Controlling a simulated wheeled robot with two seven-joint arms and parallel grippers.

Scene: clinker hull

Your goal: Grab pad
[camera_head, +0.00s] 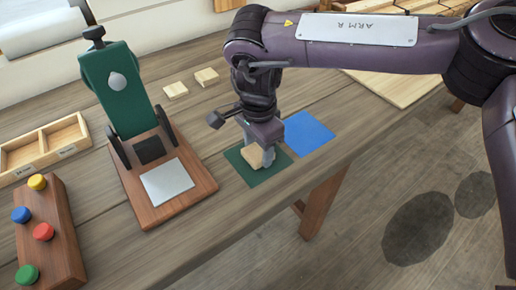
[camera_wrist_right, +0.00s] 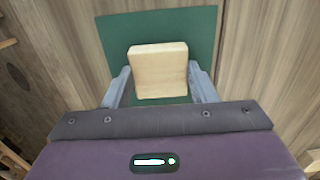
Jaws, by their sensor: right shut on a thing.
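A pale wooden pad (camera_head: 252,156), a small square block, is at the dark green mat (camera_head: 237,166) near the table's front edge. It also shows in the right wrist view (camera_wrist_right: 158,70), between the two grey fingers with the green mat behind it. My right gripper (camera_head: 258,155) points down over the mat and is shut on this pad. The fingers hide parts of its sides. I cannot tell whether the pad touches the mat. My left gripper is not in view.
A blue mat (camera_head: 309,132) lies just right of the green one. Two more pale blocks (camera_head: 176,90) (camera_head: 206,76) lie behind. A green press on a wooden base (camera_head: 190,205) stands left, with a divided wooden tray (camera_head: 42,147) and a board of coloured knobs (camera_head: 62,235) beyond it.

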